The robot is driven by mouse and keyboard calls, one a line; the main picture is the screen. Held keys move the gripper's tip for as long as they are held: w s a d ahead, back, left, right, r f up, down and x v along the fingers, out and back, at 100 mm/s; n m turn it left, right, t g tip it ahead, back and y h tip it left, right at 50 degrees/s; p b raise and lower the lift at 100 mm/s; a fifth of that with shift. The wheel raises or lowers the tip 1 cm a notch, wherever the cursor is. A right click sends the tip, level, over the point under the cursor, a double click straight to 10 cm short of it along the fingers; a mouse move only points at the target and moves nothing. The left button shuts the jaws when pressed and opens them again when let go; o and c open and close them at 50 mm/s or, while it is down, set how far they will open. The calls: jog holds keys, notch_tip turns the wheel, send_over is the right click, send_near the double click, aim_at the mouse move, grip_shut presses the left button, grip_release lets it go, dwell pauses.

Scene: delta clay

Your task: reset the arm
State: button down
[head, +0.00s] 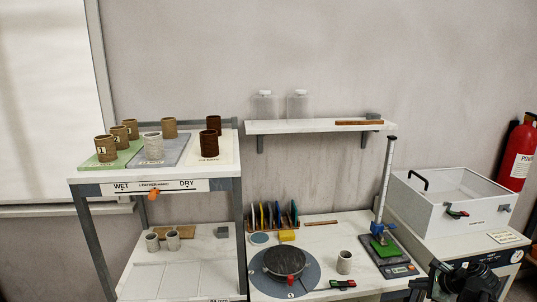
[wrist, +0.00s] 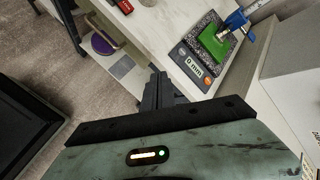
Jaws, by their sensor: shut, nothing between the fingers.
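My gripper (wrist: 159,80) shows in the wrist view as dark fingers, shut with nothing between them. It points toward the edge of the white bench (wrist: 185,30), near the digital height gauge (wrist: 207,55) with its green pad. From this view I cannot tell its height over the floor or its gap to the bench edge. In the head view my dark arm shows at the lower right, in front of the bench and the white box (head: 450,205); the fingers are hard to make out there.
The bench (head: 325,232) holds a turntable (head: 285,262), a grey cup (head: 344,262) and the gauge (head: 390,262). A rack (head: 160,186) with several clay cups stands left. A wall shelf (head: 310,127) hangs above. A fire extinguisher (head: 518,155) is at far right.

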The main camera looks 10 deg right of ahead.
jog(key=w+a+f+n+g+y, duration=0.1)
jog(key=w+a+n, duration=0.2)
jog(key=a, duration=0.3)
jog(key=w+a+f+n+g, duration=0.1)
jog(key=w+a+f+n, duration=0.15)
jog(key=a, duration=0.45)
jog(key=s+a+f+n+g+h, duration=0.1)
jog(key=a+n+g, duration=0.2)
jog(key=a+n, duration=0.6)
jog(key=s+a+f+n+g+h, duration=0.1)
jog(key=a+n, duration=0.9)
jog(key=a, duration=1.3)
jog(key=f+g, duration=0.1)
jog(key=g, duration=0.1)
jog(key=shift+s+f+g, duration=0.2)
jog(key=shift+s+g, duration=0.05)
jog(key=shift+g, duration=0.05)
